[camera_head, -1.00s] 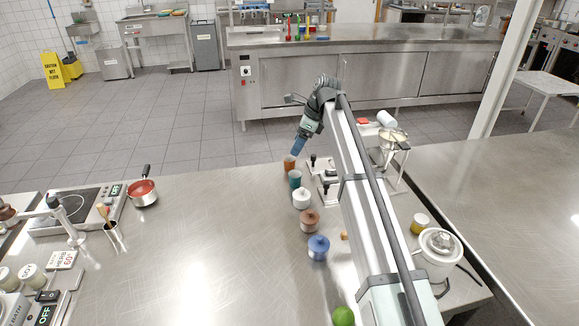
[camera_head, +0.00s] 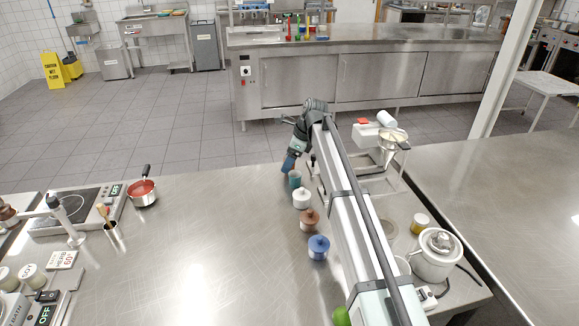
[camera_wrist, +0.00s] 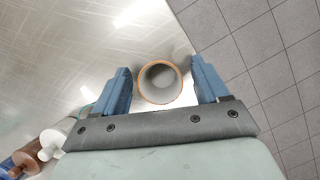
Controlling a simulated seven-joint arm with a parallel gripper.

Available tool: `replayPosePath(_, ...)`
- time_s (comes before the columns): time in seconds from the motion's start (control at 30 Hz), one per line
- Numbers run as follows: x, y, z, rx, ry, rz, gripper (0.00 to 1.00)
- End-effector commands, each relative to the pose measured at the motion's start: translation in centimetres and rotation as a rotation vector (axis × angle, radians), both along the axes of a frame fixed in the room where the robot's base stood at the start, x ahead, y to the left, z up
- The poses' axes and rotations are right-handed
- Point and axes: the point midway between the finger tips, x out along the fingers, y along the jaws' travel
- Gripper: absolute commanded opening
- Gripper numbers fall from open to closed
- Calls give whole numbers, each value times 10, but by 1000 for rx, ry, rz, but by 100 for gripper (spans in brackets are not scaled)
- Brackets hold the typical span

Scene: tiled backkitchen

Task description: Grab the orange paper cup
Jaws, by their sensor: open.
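The orange paper cup (camera_wrist: 142,83) stands upright near the far edge of the steel counter; the wrist view looks down on its round orange rim and empty inside. My gripper (camera_wrist: 161,84) is open, with one blue finger on each side of the cup and a visible gap on both sides. In the head view my gripper (camera_head: 289,163) is low at the counter's far edge and hides most or all of the orange cup. A teal cup (camera_head: 295,179) stands just in front of it.
A red saucepan (camera_head: 143,192) stands at left. The counter (camera_head: 200,240) between is clear. Floor lies beyond the edge.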

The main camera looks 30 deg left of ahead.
Motion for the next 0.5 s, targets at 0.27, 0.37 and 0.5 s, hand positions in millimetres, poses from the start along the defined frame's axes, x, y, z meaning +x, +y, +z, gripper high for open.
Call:
replayPosePath(0.27, 0, 0, 0, 0, 0, 0, 50)
replayPosePath(0.37, 0, 0, 0, 0, 0, 0, 40)
replayPosePath(0.5, 0, 0, 0, 0, 0, 0, 27)
